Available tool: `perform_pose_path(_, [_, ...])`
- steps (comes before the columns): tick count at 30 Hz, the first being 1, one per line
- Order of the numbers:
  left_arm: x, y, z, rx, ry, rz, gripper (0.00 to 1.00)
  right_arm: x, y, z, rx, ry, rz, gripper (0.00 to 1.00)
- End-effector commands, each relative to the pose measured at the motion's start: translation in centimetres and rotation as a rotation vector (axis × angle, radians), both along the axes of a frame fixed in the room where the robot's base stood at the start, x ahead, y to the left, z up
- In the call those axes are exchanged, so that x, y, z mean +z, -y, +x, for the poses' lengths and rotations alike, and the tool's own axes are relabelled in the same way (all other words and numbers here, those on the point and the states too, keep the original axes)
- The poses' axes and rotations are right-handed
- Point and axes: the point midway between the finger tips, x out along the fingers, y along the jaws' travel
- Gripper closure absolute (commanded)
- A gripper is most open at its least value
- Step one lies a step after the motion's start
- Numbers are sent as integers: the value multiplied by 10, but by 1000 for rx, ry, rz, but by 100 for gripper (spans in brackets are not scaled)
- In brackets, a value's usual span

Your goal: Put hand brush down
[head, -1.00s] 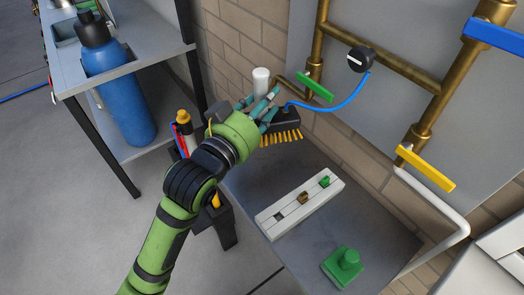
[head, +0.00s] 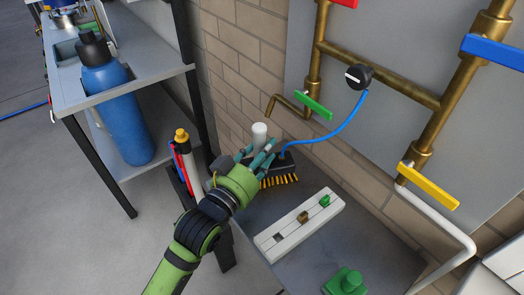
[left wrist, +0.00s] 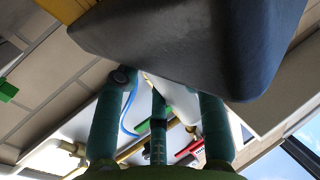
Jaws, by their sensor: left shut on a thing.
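The hand brush has a dark body (head: 285,163) with orange-yellow bristles (head: 279,181) at its front edge. My left gripper (head: 262,155) is shut on the brush at the far left part of the grey table (head: 375,240). Its fingers hide part of the brush. I cannot tell whether the bristles touch the table top. In the left wrist view the dark brush body (left wrist: 185,45) fills the top, close to the gripper fingers (left wrist: 158,115). My right gripper is not in view.
A white block with slots (head: 300,226) and a green knobbed piece (head: 346,281) stand on the table. A white cylinder (head: 259,135) is behind the brush. Brass pipes (head: 380,72) with valve handles and a blue hose (head: 345,125) are at the wall. A blue bottle (head: 115,105) is left.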

Motion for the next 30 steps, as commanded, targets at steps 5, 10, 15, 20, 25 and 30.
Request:
perform_pose_path(5, [-2,0,0,0,-1,1,36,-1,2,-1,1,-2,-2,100])
perform_pose_path(10, [-3,0,0,0,-2,0,36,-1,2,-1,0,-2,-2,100])
perform_pose_path(15, [-1,0,0,0,-3,1,36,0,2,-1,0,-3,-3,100])
perform_pose_path(20, [-2,-8,-13,1,-3,1,36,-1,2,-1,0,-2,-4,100])
perform_pose_path(25, [-3,-27,-44,0,-5,1,36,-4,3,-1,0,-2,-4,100])
perform_pose_path(30, [-2,-46,-75,0,-4,1,36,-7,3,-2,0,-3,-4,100])
